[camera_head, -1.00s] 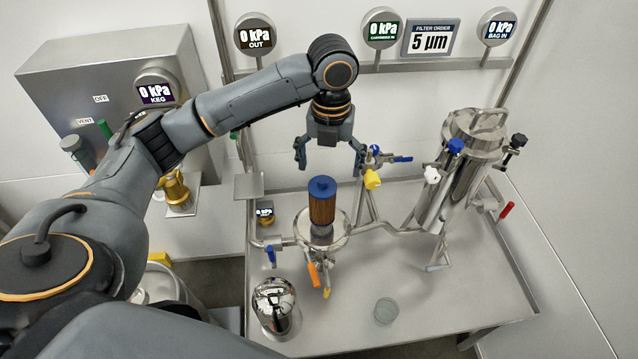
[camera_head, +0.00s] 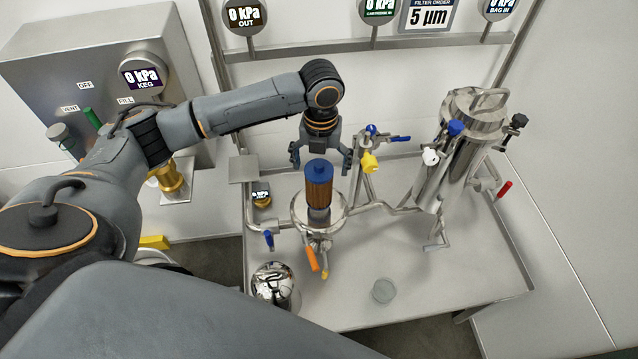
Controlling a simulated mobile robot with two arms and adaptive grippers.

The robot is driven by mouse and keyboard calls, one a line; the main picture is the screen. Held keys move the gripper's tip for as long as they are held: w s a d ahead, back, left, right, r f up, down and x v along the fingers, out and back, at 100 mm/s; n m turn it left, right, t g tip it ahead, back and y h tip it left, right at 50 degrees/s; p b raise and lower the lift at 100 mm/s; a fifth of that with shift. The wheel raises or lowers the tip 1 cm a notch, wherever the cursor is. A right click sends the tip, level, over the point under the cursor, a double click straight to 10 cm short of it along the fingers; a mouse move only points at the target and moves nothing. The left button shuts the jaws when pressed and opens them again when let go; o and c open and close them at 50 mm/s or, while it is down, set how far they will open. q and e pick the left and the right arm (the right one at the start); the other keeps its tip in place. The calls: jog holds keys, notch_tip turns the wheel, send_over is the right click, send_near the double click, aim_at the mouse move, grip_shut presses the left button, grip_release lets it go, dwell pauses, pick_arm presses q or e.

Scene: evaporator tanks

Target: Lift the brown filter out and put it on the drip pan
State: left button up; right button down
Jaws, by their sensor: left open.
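The brown filter (camera_head: 319,191) is a pleated cylinder with a blue cap (camera_head: 319,170). It stands upright in the open round steel housing base (camera_head: 302,212). My left gripper (camera_head: 320,160) is open, pointing down, with its fingers spread to either side of the blue cap in the picture. I cannot tell whether they are level with it in depth; no contact shows. The steel table with a raised rim (camera_head: 440,285) under the housing looks like the drip pan. My right gripper is not in view.
A tall closed steel housing (camera_head: 450,170) stands at the right. The front right surface is bare.

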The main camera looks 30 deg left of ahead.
pick_arm(q)
jog(key=f, duration=0.3)
jog(key=shift+s+a+f+p, duration=0.2)
jog(key=shift+f+p, duration=0.1)
jog(key=shift+f, duration=0.2)
jog(key=c, duration=1.5)
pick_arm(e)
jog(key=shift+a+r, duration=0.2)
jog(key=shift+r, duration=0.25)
pick_arm(q)
jog(key=shift+r, duration=0.1)
